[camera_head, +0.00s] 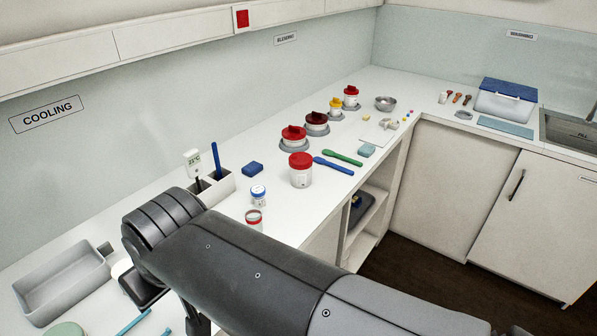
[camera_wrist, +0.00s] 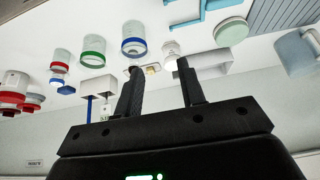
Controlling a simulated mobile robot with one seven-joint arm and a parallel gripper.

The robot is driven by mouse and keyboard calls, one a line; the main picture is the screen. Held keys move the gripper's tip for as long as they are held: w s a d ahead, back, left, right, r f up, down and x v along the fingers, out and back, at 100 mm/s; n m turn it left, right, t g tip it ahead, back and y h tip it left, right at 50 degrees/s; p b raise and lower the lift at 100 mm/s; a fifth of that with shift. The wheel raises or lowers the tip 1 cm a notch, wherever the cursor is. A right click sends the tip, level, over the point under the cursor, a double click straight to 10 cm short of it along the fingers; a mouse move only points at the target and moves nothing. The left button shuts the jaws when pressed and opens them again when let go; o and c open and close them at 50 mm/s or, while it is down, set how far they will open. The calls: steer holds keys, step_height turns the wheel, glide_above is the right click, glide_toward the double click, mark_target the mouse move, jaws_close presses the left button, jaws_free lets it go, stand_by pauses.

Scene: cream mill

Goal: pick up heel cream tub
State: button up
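No label reading heel cream is legible, so I cannot tell which container is the heel cream tub. In the wrist view, which looks upside down, stand clear jars with a blue band (camera_wrist: 133,40), a green band (camera_wrist: 92,50) and a red band (camera_wrist: 60,62). The red-rimmed jar also shows in the head view (camera_head: 254,218), near a small blue-lidded jar (camera_head: 258,193). My gripper (camera_wrist: 158,66) is open, its two fingers apart with nothing held.
A grey bin (camera_head: 60,283) lies at left. A white holder (camera_head: 215,187) with upright tools stands by the wall. A large red-lidded tub (camera_head: 300,172), a blue spatula (camera_head: 335,166) and a green spatula (camera_head: 343,158) lie farther along. Several lidded pots line the wall.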

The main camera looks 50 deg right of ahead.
steer(key=shift+o, duration=0.2)
stand_by(0.3)
steer(key=o, duration=1.2)
steer(key=shift+o, duration=0.2)
